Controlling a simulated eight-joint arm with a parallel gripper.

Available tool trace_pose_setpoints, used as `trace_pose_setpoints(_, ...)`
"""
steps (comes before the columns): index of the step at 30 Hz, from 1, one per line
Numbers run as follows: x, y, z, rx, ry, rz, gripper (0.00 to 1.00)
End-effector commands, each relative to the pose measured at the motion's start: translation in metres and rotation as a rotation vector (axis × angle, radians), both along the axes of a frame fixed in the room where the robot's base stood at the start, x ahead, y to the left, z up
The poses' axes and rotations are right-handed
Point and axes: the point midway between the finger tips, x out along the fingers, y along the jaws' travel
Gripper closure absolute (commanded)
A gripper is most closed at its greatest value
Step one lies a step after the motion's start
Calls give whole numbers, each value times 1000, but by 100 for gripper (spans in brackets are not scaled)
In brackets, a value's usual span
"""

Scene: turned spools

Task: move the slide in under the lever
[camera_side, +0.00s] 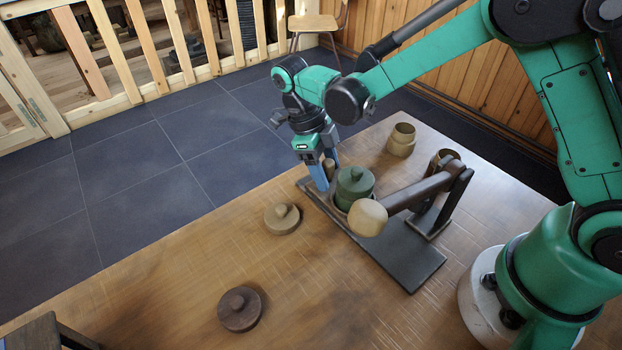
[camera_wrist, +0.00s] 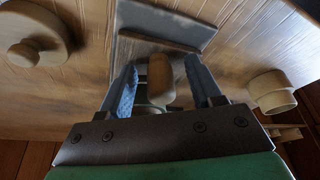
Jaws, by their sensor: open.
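The slide shows mainly as its upright wooden handle (camera_wrist: 160,80), with a green lidded pot (camera_side: 354,185) beside it in the side view. The pot sits in a round holder on a long dark base plate (camera_side: 405,258). The lever (camera_side: 420,192) is a dark wooden arm with a pale round knob (camera_side: 368,217), hinged on a dark bracket; its knob appears in front of the pot in the side view. My gripper (camera_side: 325,178) is open at the plate's far end, with its blue fingers on either side of the handle. In the wrist view, gaps show beside the handle.
A pale lidded disc (camera_side: 282,218) and a dark one (camera_side: 240,309) lie on the table left of the plate. A pale cup (camera_side: 401,139) stands beyond the lever, with another behind the bracket. A dark wooden object (camera_side: 48,333) is at the lower left corner.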

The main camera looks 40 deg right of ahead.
Motion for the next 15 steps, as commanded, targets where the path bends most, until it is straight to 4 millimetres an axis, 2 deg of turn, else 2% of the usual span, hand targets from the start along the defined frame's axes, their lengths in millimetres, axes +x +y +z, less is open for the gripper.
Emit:
trace_pose_setpoints(4,0,0,0,0,0,0,42)
trace_pose_setpoints(5,0,0,0,0,0,0,45)
trace_pose_setpoints(9,0,0,0,0,0,0,85)
trace_pose_setpoints(11,0,0,0,0,0,0,100)
trace_pose_setpoints(15,-1,0,0,0,0,0,100)
